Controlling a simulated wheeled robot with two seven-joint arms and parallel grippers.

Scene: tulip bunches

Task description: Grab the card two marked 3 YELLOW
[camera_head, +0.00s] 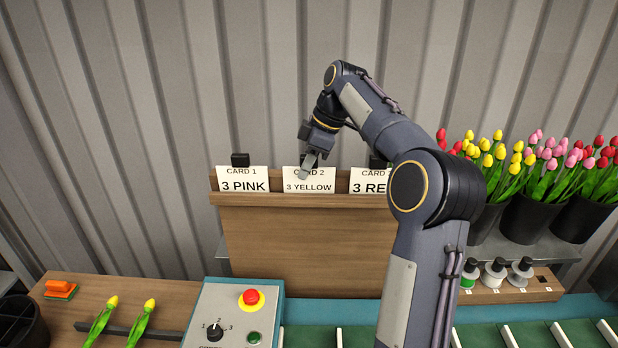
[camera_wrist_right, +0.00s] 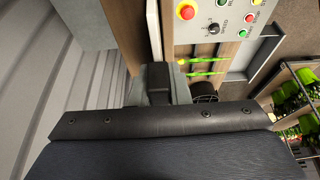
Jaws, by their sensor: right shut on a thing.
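Card two (camera_head: 308,186), white and marked 3 YELLOW, stands in the middle of a wooden rack (camera_head: 310,200). My right gripper (camera_head: 309,172) reaches down to its top edge and covers part of the "CARD 2" line. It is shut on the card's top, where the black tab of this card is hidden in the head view. In the right wrist view a black block (camera_wrist_right: 158,78) shows at the gripper's end. My left gripper is not in view.
Card one, 3 PINK (camera_head: 243,181), stands to the left. Card three (camera_head: 369,181) is at the right, partly behind my right arm. A control box (camera_head: 235,308) sits below the rack. Tulip buckets (camera_head: 527,217) stand at the right. Corrugated wall lies close behind.

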